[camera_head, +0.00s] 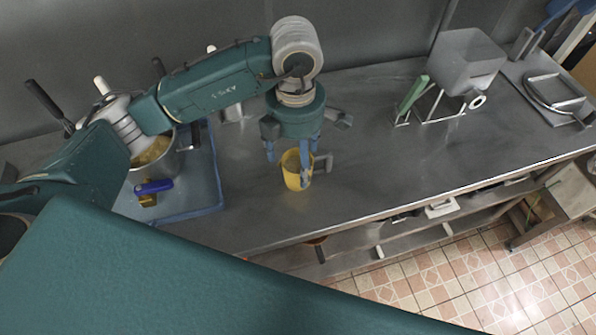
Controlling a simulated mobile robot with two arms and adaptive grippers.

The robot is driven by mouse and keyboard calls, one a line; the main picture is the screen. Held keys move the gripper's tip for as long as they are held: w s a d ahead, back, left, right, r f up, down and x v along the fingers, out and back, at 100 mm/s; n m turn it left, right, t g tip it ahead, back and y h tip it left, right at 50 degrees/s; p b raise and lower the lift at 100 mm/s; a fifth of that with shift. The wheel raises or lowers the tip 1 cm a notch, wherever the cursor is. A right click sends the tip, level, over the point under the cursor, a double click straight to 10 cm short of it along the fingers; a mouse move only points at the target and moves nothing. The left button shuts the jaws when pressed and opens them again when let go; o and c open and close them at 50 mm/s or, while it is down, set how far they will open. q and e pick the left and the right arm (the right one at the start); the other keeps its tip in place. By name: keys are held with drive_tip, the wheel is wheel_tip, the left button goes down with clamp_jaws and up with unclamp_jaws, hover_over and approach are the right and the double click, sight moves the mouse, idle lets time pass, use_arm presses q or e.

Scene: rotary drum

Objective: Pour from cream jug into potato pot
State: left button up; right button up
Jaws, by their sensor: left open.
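The cream jug (293,178), a yellow cup-like vessel with a grey handle on its right, stands upright on the steel counter. My left gripper (289,158) is open and points down over it. One finger is at the jug's left and one overlaps its right side near the handle; whether they touch it I cannot tell. The potato pot (187,148) is a metal pot with yellowish contents (152,151) at the left, partly hidden behind my left arm. My right gripper is not in view.
The pot is on a blue-rimmed tray (205,200), with a blue-handled item (153,187) at its front. A wire rack with a green-handled thing (412,94) and a grey box-like container (466,60) stand at the back right. The counter right of the jug is clear.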

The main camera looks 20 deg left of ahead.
use_arm(q)
drive_tip(key=shift+f, duration=0.65)
drive_tip(key=f, duration=0.1)
drive_tip(key=f+p, duration=0.1)
drive_tip(key=f, duration=0.1)
drive_tip(key=f+p, duration=0.1)
drive_tip(key=shift+w+d+f, duration=0.1)
drive_tip(key=shift+w+f, duration=0.1)
drive_tip(key=shift+w, duration=0.1)
drive_tip(key=shift+f, duration=0.35)
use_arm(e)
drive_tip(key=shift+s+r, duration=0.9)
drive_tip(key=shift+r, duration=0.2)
use_arm(q)
drive_tip(key=shift+c, duration=0.5)
drive_tip(key=c, duration=1.3)
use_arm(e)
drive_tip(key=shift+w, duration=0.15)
